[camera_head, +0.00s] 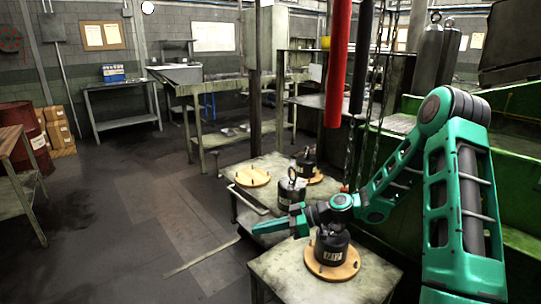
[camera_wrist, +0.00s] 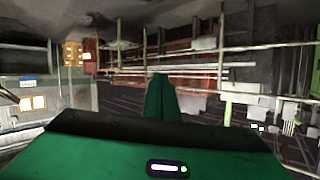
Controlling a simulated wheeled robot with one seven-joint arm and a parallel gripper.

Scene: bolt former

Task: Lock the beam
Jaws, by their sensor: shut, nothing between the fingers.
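My arm reaches in from the right in the head view, and my gripper (camera_head: 262,228) points left above the front work tables. In the wrist view my gripper's green fingers (camera_wrist: 161,97) are together with nothing between them. A red upright bar (camera_head: 338,60) and a black bar (camera_head: 361,58) hang near the middle, with chains beside them. I cannot tell which part is the beam, and no lock can be made out.
A black weight-like part on a round wooden disc (camera_head: 332,262) stands on the front table (camera_head: 275,284), under my arm. Similar parts (camera_head: 291,187) stand behind it. A green machine (camera_head: 510,185) is at the right. The floor (camera_head: 150,210) at the left is open.

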